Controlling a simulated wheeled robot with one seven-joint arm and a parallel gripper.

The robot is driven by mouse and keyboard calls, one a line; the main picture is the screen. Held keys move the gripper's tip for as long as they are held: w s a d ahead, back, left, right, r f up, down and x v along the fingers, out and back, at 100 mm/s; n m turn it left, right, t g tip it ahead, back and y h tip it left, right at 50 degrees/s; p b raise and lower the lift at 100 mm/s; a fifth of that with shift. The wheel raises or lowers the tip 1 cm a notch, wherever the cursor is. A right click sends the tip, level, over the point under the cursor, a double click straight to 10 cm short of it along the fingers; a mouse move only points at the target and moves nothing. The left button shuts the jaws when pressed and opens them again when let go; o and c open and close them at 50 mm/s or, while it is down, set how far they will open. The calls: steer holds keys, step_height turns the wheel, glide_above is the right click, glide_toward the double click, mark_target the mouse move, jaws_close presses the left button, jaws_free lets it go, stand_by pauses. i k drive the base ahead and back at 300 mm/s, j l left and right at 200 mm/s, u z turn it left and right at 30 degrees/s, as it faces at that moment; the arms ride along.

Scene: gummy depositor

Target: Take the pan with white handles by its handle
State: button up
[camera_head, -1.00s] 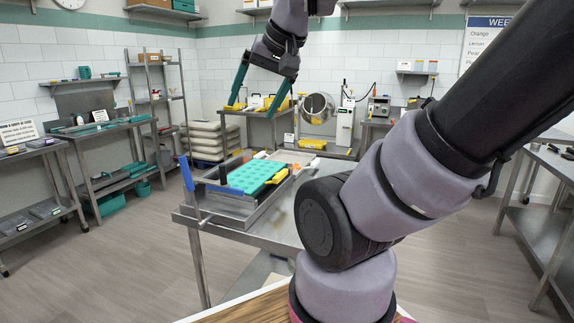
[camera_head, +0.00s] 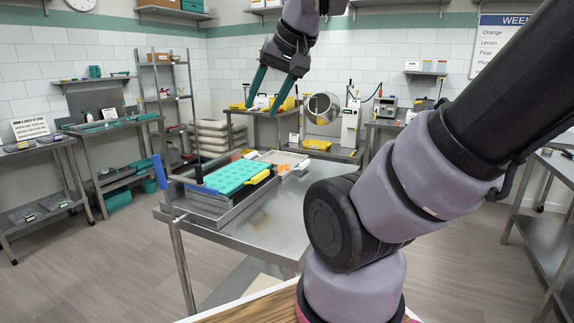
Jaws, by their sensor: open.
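A shallow grey pan (camera_head: 269,157) lies on the steel table behind the teal mould; a pale, whitish piece at its right end may be its handle, but it is too small to be sure. Small orange pieces show by that end. My gripper (camera_head: 261,110) hangs in the air above the table with its two teal fingers apart and pointing down. It is open and empty, apart from the pan and higher in the picture. My arm crosses the right side of the view.
A teal mould (camera_head: 237,177) with a yellow handle and a blue handle sits in a steel frame (camera_head: 215,205) on the table (camera_head: 262,230). The table's front right is bare. Shelves stand left, with a round drum machine (camera_head: 323,107) behind.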

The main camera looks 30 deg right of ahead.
mark_target(288, 163)
steer(key=l+u, duration=0.1)
steer(key=l, duration=0.45)
steer(key=l+u, duration=0.15)
steer(key=l, duration=0.4)
steer(key=k+l+u, duration=0.1)
steer(key=l, duration=0.45)
steer(key=k+l+u, duration=0.1)
steer(key=l, duration=0.4)
steer(key=i+l+u, duration=0.1)
steer(key=l, duration=0.25)
steer(key=i+l, duration=0.3)
steer(key=i+l+u, duration=0.15)
steer(key=l, duration=0.2)
steer(key=i+l, duration=0.2)
steer(key=l, duration=0.2)
steer(key=i+l+u, duration=0.15)
steer(key=l, duration=0.2)
